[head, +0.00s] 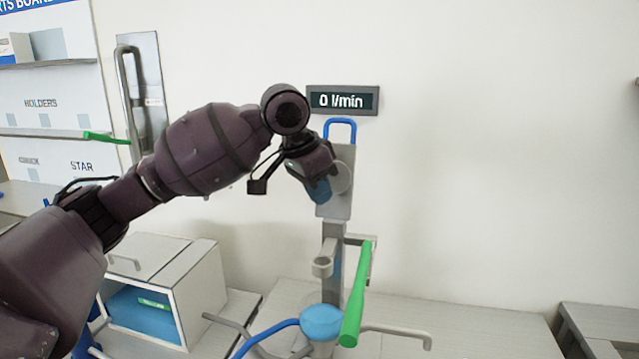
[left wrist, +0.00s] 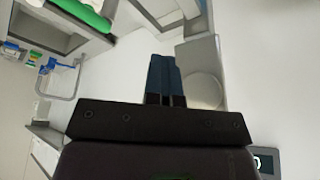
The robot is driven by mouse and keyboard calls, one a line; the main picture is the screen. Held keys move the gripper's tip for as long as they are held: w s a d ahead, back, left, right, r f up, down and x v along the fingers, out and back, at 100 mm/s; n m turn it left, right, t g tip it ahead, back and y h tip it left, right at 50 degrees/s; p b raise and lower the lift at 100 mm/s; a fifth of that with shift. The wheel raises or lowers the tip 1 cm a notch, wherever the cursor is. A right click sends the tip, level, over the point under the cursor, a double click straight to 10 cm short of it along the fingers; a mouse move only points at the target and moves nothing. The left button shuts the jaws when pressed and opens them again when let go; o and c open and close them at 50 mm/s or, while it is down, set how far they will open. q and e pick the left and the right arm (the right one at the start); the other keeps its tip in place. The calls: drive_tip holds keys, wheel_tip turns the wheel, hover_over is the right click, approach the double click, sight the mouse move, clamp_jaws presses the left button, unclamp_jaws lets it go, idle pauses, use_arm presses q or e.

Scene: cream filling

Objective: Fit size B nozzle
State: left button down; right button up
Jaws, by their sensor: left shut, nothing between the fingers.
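My left gripper (head: 319,191) is in front of the upper grey plate (head: 343,204) of the filling machine. In the left wrist view its two dark blue fingers (left wrist: 164,78) are pressed together with nothing between them, beside a pale round disc (left wrist: 203,90) on the plate. I cannot tell whether they touch the plate. The machine has a small grey ring (head: 322,267) on its column, a long green handle (head: 356,295) and a light blue round part (head: 321,322) below. No nozzle marked B can be made out. My right gripper is not in view.
A display (head: 343,100) reads "0 l/min" on the wall. A parts board (head: 45,105) with shelves stands at the left, with a green bar (head: 106,138) at its edge. An open white box (head: 205,270) with a blue floor is below.

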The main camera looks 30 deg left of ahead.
use_arm(q)
wheel_tip(320, 180, down, 11)
drive_tip(key=shift+f, duration=0.15)
idle(1.5)
idle(0.4)
